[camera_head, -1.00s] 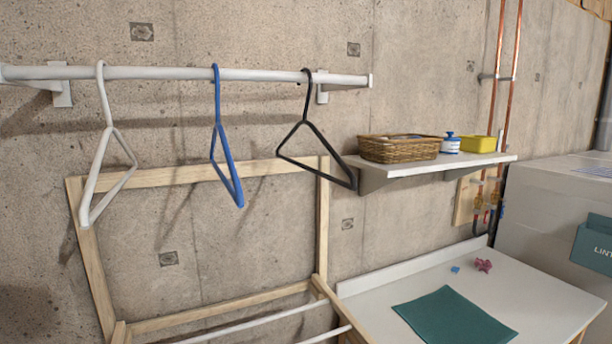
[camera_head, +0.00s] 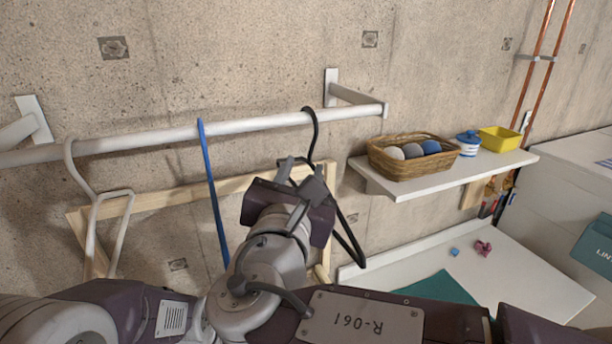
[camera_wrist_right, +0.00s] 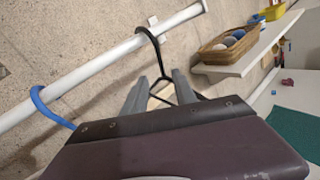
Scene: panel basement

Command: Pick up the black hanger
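The black hanger (camera_head: 316,133) hangs by its hook from the white rod (camera_head: 240,126), at the right of three hangers. Its lower bar shows behind my arm, and the rest is partly hidden. In the right wrist view the black hanger (camera_wrist_right: 158,58) hangs ahead of my fingers. My right gripper (camera_head: 305,166) is just below the hook, close to the hanger's upper part. Its fingers (camera_wrist_right: 160,82) are apart, and the hanger shows between and beyond them. I cannot tell whether they touch it. My left gripper is not in view.
A blue hanger (camera_head: 214,190) and a white hanger (camera_head: 92,222) hang to the left. A shelf (camera_head: 455,176) at right carries a wicker basket (camera_head: 405,166), a blue-and-white jar (camera_head: 468,145) and a yellow container (camera_head: 500,138). A wooden frame (camera_head: 160,200) stands behind; a white table (camera_head: 520,275) is below.

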